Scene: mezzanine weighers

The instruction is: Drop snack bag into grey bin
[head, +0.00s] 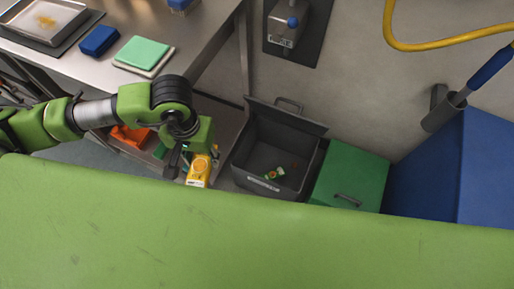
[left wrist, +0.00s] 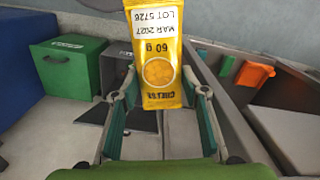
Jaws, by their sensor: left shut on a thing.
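A yellow snack bag (head: 199,170) hangs in my left gripper (head: 187,160) in the head view, just left of the grey bin. In the left wrist view the bag (left wrist: 157,70) shows upright between the two fingers of the left gripper (left wrist: 158,100), with a white printed label at its top. The left gripper is shut on it. The grey bin (head: 251,158) stands on the floor with its lid open against the wall, and a small green and white item lies inside. My right gripper is not in view.
A green bin (head: 328,180) with a closed lid stands right of the grey bin, and a large blue container (head: 425,165) is further right. A steel table (head: 205,35) with a tray, a blue block and folded cloths is at upper left. An orange item (head: 130,136) sits below it.

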